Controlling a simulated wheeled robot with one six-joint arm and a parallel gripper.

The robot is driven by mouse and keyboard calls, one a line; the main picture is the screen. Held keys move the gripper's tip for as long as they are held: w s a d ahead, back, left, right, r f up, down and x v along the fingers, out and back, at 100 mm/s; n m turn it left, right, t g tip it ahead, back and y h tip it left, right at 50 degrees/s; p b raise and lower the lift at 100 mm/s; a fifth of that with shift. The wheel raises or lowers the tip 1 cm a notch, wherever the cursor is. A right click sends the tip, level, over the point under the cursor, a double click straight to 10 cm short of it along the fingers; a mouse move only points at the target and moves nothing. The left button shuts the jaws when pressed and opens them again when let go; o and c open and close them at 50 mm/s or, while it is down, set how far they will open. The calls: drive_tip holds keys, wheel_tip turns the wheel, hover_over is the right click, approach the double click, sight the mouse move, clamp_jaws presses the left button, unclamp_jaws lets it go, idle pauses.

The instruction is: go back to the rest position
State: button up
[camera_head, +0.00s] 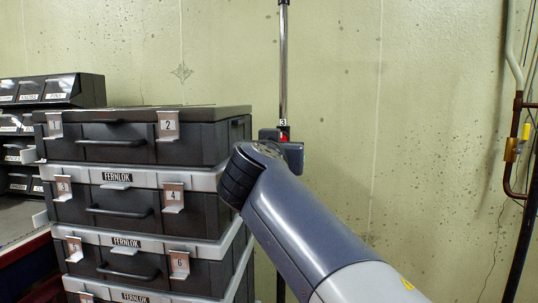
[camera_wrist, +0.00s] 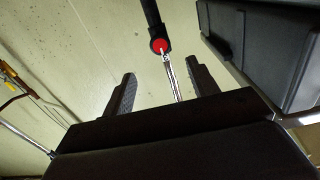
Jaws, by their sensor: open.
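My arm reaches from the lower right of the head view up to the stack of cases. Beyond the fingers is an upright metal pole (camera_head: 283,70) with a dark clamp and a red button (camera_wrist: 159,45). The clamp carries a small label 3 in the head view. The fingers look apart from the pole, but the exact gap cannot be told.
A stack of dark cases (camera_head: 95,205) with grey rims and numbered latches stands left of my arm. Small-parts bins (camera_head: 50,90) are behind it at far left. A pipe with a yellow valve (camera_head: 511,150) runs down the right wall. The wall between is bare.

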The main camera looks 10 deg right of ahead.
sight(282, 139)
drive_tip(key=x, duration=1)
drive_tip(key=shift+w+d, duration=0.15)
drive_tip(key=shift+w, duration=0.25)
drive_tip(key=shift+s, duration=0.1)
